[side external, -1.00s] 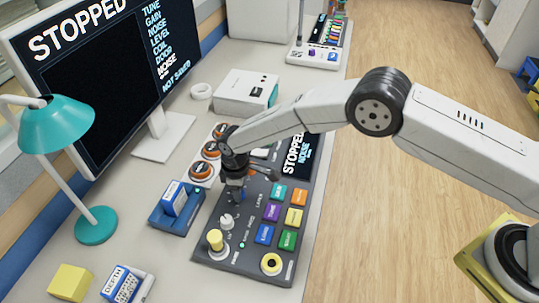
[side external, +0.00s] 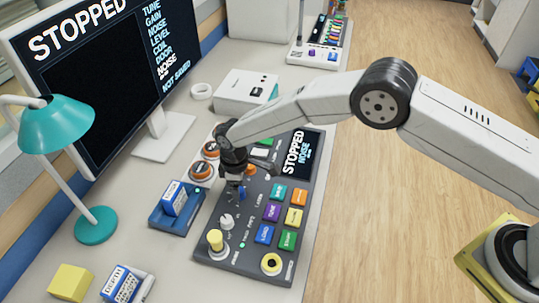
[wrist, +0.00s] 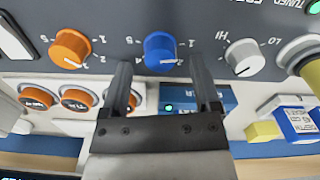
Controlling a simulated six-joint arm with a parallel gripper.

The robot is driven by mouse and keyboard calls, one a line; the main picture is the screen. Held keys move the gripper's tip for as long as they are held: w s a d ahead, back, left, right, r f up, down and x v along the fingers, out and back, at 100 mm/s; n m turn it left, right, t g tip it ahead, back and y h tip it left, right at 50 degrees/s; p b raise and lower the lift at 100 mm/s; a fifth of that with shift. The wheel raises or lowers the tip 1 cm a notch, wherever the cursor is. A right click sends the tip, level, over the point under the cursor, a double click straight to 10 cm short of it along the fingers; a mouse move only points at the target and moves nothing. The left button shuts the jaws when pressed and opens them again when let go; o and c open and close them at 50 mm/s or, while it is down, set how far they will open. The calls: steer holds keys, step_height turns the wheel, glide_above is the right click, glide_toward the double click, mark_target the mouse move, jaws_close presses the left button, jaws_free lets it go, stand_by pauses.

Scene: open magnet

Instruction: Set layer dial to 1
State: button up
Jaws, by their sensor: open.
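The blue dial (wrist: 162,50), with the LAYER lettering beside it in the side view, stands on the dark control panel (side external: 222,259). It also shows in the side view (side external: 241,194), partly hidden by my gripper. Numbers ring it in the wrist view, with 1 and 4 legible; its pointer setting is unclear. My gripper (wrist: 160,63) is open and empty. Its fingers lie to either side of the dial in the picture, with gaps on both sides. In the side view my gripper (side external: 234,180) is just above the dial.
An orange dial (wrist: 70,50) and a white HI/LO dial (wrist: 243,57) flank the blue one. A yellow-topped knob (side external: 215,239) and coloured buttons (side external: 272,212) share the panel. A blue tray (side external: 170,221) and orange knobs (side external: 202,171) stand to the left.

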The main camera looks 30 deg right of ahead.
mark_target(241, 189)
steer(key=shift+r, duration=3)
steer(key=shift+d, duration=0.1)
steer(key=shift+d+r, duration=0.15)
steer(key=shift+d, duration=0.05)
steer(key=s+d+r+m+t, duration=0.1)
steer(key=s+d+r+m, duration=0.2)
steer(key=d+r, duration=0.35)
steer(key=s+d+r+m, duration=0.3)
steer(key=d, duration=0.7)
steer(key=s+d+r+m, duration=0.1)
steer(key=s+d+m, duration=0.1)
steer(key=s+d, duration=0.4)
steer(key=s+d+r+m+t, duration=0.1)
steer(key=s+d+m, duration=0.2)
steer(key=s+d, duration=0.3)
steer(key=s, duration=0.4)
steer(key=shift+s+r+t, duration=0.3)
steer(key=shift+c, duration=0.2)
